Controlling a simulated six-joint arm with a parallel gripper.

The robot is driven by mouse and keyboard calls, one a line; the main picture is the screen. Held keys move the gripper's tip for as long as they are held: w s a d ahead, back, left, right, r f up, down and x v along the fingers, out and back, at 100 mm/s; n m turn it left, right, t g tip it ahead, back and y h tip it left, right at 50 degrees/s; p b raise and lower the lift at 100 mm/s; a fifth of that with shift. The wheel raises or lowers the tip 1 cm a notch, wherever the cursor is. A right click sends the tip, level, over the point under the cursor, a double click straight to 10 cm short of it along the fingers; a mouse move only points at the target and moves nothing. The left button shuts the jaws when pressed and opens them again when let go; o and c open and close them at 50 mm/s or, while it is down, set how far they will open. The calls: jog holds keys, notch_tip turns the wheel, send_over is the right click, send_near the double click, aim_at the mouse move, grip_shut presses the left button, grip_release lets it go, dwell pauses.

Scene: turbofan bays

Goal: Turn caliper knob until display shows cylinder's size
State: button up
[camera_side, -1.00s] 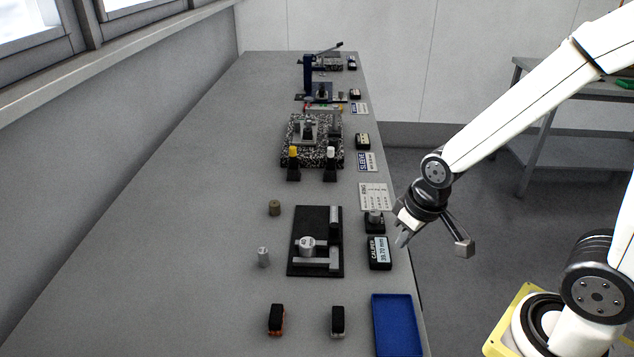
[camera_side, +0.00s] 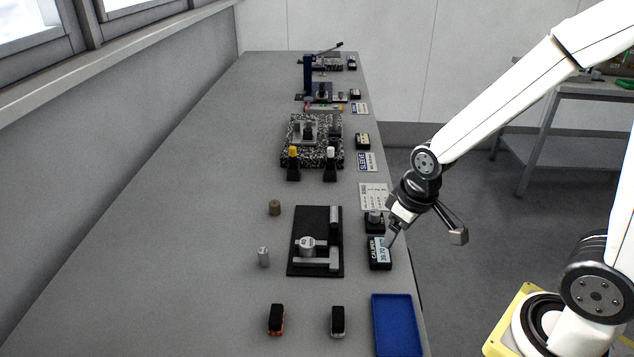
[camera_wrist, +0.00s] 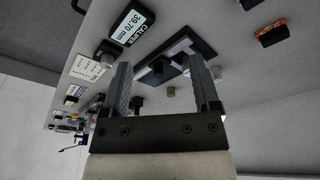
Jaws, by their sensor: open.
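The caliper display (camera_side: 380,253) stands near the bench's right edge and reads 39.70 mm; it also shows in the wrist view (camera_wrist: 131,25). The round knob (camera_side: 374,222) sits on a dark block just behind the display; it also shows in the wrist view (camera_wrist: 105,58). The caliper fixture (camera_side: 317,265) is a black plate with grey jaws and a silver cylinder (camera_side: 307,246) at them. My gripper (camera_side: 388,241) is open and empty, above the display and close to the knob in the side view. In the wrist view its fingers (camera_wrist: 163,88) are apart.
A silver cylinder (camera_side: 263,257) and a brown one (camera_side: 274,208) stand left of the plate. A blue tray (camera_side: 397,326) and two dark blocks lie at the front. A white card (camera_side: 374,196) and a speckled stone block (camera_side: 329,156) are behind. The bench's left side is clear.

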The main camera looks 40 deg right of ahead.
jog(key=w+d+f+n+g, duration=0.1)
jog(key=w+d+n, duration=0.45)
jog(key=w, duration=0.35)
jog(key=n+g, duration=0.1)
jog(key=n, duration=0.3)
send_over(375, 212)
notch_tip(375, 212, down, 4)
jog(key=shift+f, duration=0.1)
jog(key=shift+f, duration=3.85)
grip_shut()
